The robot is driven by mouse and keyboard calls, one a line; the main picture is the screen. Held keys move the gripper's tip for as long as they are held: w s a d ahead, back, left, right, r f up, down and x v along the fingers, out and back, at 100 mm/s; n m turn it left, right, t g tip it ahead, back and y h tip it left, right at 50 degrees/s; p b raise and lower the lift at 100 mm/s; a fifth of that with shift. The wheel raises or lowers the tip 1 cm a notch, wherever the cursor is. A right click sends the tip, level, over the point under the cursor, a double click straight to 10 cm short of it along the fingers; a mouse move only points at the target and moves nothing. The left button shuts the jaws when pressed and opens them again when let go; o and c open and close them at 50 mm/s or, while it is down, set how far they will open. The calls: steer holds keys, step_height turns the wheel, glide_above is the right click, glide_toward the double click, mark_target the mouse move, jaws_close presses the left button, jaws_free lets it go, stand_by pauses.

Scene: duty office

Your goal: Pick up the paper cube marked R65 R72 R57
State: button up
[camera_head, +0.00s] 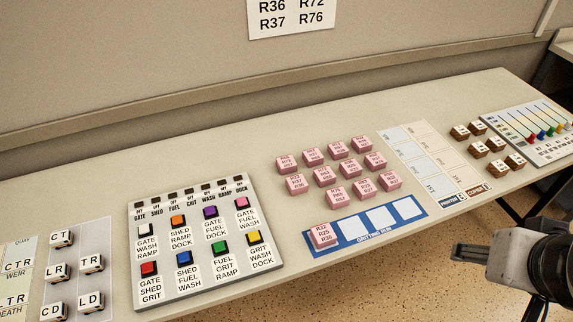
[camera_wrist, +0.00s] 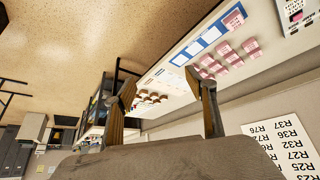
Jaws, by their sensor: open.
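Several pink paper cubes (camera_head: 350,168) stand in loose rows on the table, each with three printed codes on top. The codes are too small to read surely, so I cannot tell which cube is R65 R72 R57. One more pink cube (camera_head: 323,236) sits on the first white square of the blue strip (camera_head: 409,203); its top appears to read R22 R25 R36. My gripper (camera_head: 458,252) is off the table's front edge at the right, away from the cubes. In the wrist view my gripper (camera_wrist: 160,80) is open and empty, with the pink cubes (camera_wrist: 228,57) beyond its fingers.
A button panel (camera_head: 190,290) stands left of the cubes, with lettered white tiles (camera_head: 60,238) farther left. A white card (camera_head: 425,160), several brown cubes (camera_head: 497,144) and a slider panel (camera_head: 530,155) lie to the right. A wall sheet (camera_head: 290,15) lists codes.

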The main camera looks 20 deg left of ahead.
steer(key=w+a+f+n+t+y, duration=0.1)
steer(key=w+a+f+n, duration=0.15)
steer(key=w+a, duration=0.8)
steer(key=w+a+f+n+t+y, duration=0.15)
steer(key=w+a+f, duration=0.4)
steer(key=w, duration=0.85)
steer(key=n+g+y, duration=0.1)
steer(key=n+y, duration=0.3)
steer(key=y, duration=0.1)
glide_toward(287, 161)
steer(key=shift+x, duration=1.1)
steer(key=shift+x, duration=1.3)
steer(key=shift+f, duration=0.1)
steer(key=shift+x, duration=2.55)
